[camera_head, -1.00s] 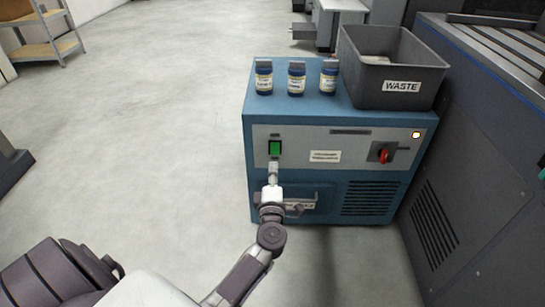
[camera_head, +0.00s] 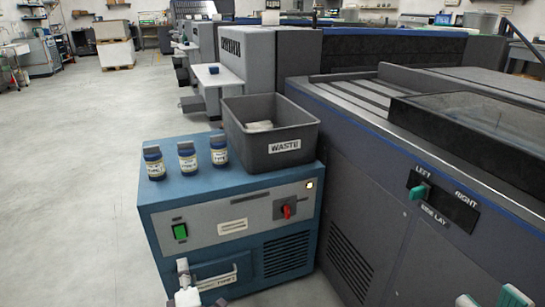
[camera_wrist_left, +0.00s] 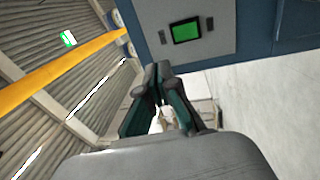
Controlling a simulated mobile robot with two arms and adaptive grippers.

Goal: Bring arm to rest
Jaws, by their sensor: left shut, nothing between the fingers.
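My left gripper (camera_head: 183,267) shows at the bottom of the head view, in front of the blue cabinet (camera_head: 160,205). In the left wrist view its dark and teal fingers (camera_wrist_left: 158,69) meet at the tips, with nothing held. The green switch (camera_head: 180,231) on the cabinet's front is lit. It also shows in the left wrist view (camera_wrist_left: 186,31), beyond the fingertips and apart from them. Most of my left arm is below the head view.
A large press (camera_head: 380,200) stands close on the right. Open floor (camera_head: 70,190) lies left.

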